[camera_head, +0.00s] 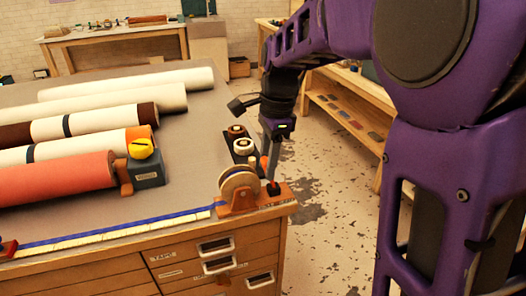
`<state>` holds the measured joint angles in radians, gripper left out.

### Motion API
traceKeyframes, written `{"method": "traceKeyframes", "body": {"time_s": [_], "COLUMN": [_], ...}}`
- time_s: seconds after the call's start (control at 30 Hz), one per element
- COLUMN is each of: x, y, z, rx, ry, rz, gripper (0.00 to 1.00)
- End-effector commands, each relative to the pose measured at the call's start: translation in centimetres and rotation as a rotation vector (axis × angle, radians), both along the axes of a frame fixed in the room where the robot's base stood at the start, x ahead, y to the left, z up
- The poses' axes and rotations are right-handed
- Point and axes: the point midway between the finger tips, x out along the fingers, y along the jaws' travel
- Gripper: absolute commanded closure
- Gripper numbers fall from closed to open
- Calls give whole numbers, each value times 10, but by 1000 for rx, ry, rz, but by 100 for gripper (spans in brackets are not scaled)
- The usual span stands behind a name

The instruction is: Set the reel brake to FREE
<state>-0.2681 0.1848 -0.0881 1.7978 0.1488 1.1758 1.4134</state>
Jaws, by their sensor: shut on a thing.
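The reel (239,187) is a pale wooden disc in an orange-brown bracket. It stands on a wooden base block (256,201) at the table's front right corner. Small dark marks on the block's front are too small to read. My gripper (271,178) points down just right of the reel, over the block's right part. It is shut on what looks like the reel brake's small dark lever (273,189). The fingers hide most of the lever, and I cannot tell which setting it is at.
A blue-edged tape strip (120,232) runs left from the reel along the front edge. Open floor (335,180) lies right.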

Motion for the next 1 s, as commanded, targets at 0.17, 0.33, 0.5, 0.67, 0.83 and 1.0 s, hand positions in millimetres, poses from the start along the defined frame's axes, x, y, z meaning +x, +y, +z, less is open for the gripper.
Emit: {"method": "traceKeyframes", "body": {"time_s": [0.17, 0.33, 0.5, 0.67, 0.83, 1.0], "x": [3, 7, 10, 13, 15, 17], "y": [-13, -25, -36, -45, -52, -56], "z": [6, 5, 2, -2, -6, -9], "rx": [135, 291, 445, 574, 684, 761], "ry": [41, 85, 129, 165, 194, 217], "rz": [-9, -10, -9, -7, -5, -3], "gripper": [100, 100, 100, 100, 100, 100]}}
